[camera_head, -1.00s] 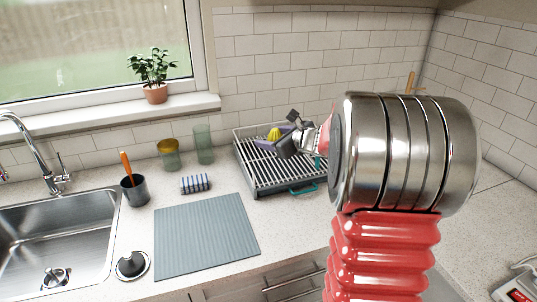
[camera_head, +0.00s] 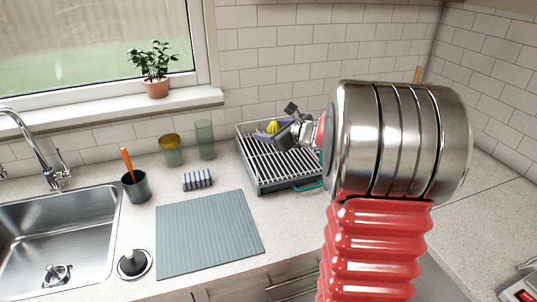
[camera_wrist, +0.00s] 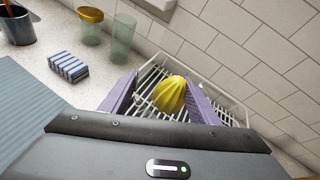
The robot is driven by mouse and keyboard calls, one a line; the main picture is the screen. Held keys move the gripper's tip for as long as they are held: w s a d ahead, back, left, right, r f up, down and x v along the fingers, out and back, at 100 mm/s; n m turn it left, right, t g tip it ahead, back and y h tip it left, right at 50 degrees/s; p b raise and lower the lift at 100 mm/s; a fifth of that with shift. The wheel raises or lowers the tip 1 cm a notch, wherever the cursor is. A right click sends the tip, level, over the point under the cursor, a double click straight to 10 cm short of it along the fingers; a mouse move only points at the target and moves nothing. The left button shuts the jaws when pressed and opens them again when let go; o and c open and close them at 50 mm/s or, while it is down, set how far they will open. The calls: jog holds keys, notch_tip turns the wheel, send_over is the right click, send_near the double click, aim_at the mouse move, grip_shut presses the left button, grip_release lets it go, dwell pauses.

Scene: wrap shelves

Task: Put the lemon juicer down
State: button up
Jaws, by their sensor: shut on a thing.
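The lemon juicer (camera_head: 272,127) is yellow and ribbed, and shows larger in the wrist view (camera_wrist: 171,95) between the two purple fingers. My gripper (camera_head: 268,126) is shut on it, over the dish rack (camera_head: 262,180) at the back of the counter. In the wrist view my gripper (camera_wrist: 165,98) has a finger on each side of the juicer, with the rack's white wires behind. The juicer's lower part is hidden by the gripper body. I cannot tell whether it touches the rack.
A ribbed grey-blue mat (camera_head: 208,234) lies left of the rack, with a striped sponge (camera_head: 198,180) behind it. A green glass (camera_head: 204,140), an amber-topped glass (camera_head: 171,150) and a dark cup (camera_head: 136,187) stand along the back. The sink (camera_head: 55,240) is at left.

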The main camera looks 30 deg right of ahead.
notch_tip(320, 180, down, 6)
jog(key=shift+r, duration=0.1)
dwell(0.4)
jog(key=shift+f, duration=1.9)
jog(key=o, duration=0.9)
jog(key=shift+s, duration=0.1)
